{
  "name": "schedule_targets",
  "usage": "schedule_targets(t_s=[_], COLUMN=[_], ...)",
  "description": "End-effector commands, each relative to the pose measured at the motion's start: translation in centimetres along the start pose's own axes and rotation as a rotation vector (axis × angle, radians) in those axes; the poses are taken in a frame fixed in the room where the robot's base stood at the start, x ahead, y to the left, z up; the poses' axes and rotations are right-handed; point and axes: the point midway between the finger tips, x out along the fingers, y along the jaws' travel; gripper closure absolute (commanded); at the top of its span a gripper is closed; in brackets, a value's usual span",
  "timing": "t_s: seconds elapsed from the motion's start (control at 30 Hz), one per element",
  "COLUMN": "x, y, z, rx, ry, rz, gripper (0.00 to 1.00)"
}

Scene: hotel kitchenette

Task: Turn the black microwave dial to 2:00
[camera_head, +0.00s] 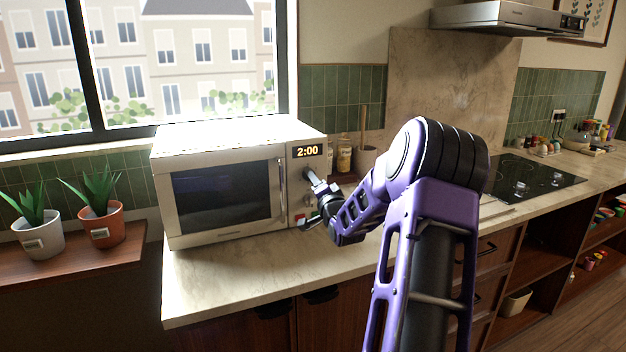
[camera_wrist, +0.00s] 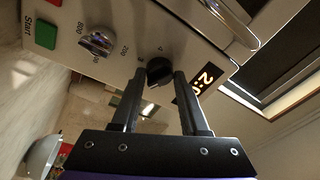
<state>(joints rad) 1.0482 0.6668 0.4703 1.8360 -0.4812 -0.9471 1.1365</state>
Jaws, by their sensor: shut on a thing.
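The cream microwave (camera_head: 255,150) stands on the counter with its door closed. Its display (camera_head: 307,151) reads 2:00; in the wrist view the display (camera_wrist: 200,83) is partly hidden by a finger. The black dial (camera_wrist: 159,70) sits below the display on the control panel. My gripper (camera_head: 313,180) reaches the panel from the right; in the wrist view its two fingers (camera_wrist: 161,80) are on either side of the black dial, shut on it. The head view mostly hides the dial behind my gripper.
A silver knob (camera_wrist: 98,41), marked 800, and a green Start button (camera_wrist: 46,34) are on the same panel. The door handle (camera_head: 282,185) is left of my gripper. Jars (camera_head: 344,156) and a utensil pot (camera_head: 365,158) stand behind my arm. The counter front (camera_head: 225,280) is clear.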

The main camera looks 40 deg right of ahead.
Motion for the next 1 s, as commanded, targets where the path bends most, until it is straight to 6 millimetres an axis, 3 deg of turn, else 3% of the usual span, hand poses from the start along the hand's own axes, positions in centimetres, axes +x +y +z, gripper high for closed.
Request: schedule_targets(t_s=[0.5,0.53,0.67,1.0], x=[-0.05,-0.05,-0.04,-0.16], y=[0.14,0.14,0.12,0.06], z=[-0.01,0.0,0.01,0.02], rx=[0.021,0.021,0.02,0.02], ry=[0.001,0.001,0.001,0.001], rz=[0.005,0.005,0.005,0.004], gripper=[1.0,0.54,0.3,0.27])
